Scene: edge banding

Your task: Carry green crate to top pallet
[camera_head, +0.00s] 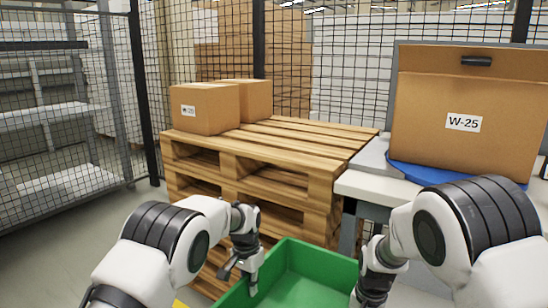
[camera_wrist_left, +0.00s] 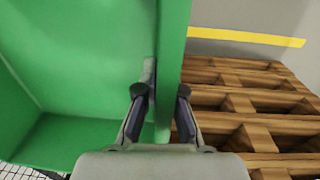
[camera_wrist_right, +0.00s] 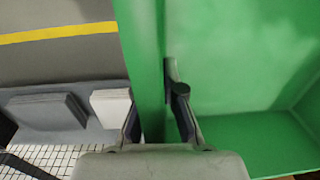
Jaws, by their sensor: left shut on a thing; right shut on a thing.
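The green crate (camera_head: 310,270) is at the bottom middle of the head view, in front of the pallet stack, and looks empty. My left gripper (camera_head: 250,272) is shut on its left wall, one finger inside and one outside. The left wrist view shows this wall (camera_wrist_left: 172,50) between the fingers (camera_wrist_left: 165,112). My right gripper (camera_head: 368,290) is at the crate's right side. The right wrist view shows its fingers (camera_wrist_right: 157,112) shut on the right wall (camera_wrist_right: 140,40). The top pallet (camera_head: 310,140) is the uppermost of a wooden stack, behind and above the crate.
Two cardboard boxes (camera_head: 205,108) stand at the top pallet's back left; its front and right are bare. Mesh fencing (camera_head: 330,60) stands behind, with grey shelving (camera_head: 50,120) at left.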

